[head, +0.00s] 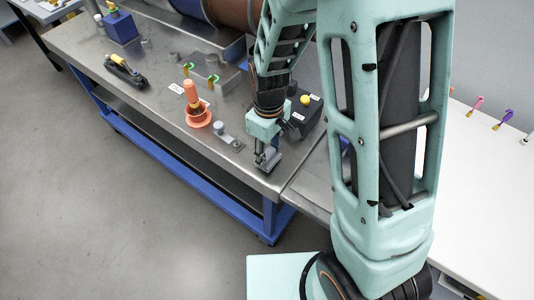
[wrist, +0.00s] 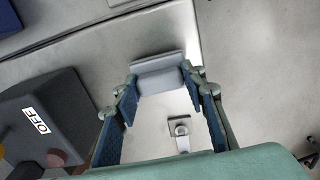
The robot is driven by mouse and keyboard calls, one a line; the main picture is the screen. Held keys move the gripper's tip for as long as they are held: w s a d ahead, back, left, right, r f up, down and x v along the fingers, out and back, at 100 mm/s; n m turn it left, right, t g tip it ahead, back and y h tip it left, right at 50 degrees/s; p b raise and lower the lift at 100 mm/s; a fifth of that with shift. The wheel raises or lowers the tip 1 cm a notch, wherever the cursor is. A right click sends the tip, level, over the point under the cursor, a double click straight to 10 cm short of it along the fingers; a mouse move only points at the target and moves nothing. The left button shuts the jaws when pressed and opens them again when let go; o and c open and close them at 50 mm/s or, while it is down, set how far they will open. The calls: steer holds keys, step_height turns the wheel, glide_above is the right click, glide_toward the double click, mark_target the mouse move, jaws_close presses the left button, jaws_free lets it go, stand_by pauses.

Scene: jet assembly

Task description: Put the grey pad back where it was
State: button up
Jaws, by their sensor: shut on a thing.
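My gripper (head: 266,154) is over the near right corner of the steel workbench (head: 165,100), pointing down. In the wrist view its two fingers (wrist: 160,80) are shut on the grey pad (wrist: 157,72), a small flat-faced grey block gripped at its two ends. The pad also shows in the head view (head: 268,162), below the fingers and close to the bench's front edge. I cannot tell whether it touches the bench top. A small metal plate with a round knob (wrist: 180,126) lies beyond the fingers, apart from the pad.
An orange funnel-like part (head: 195,110), a black clamp-like tool (head: 125,70) and a blue block (head: 119,28) stand further left. A white table (head: 480,160) is at right.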

mark_target(268, 154)
steer(key=shift+s+f, duration=0.15)
steer(key=shift+f, duration=0.3)
steer(key=shift+f+b, duration=0.25)
steer(key=shift+b, duration=0.05)
steer(key=o, duration=1)
steer(key=shift+r, duration=0.1)
step_height(268, 154, up, 12)
steer(key=shift+r+p, duration=0.2)
steer(key=shift+p, duration=0.6)
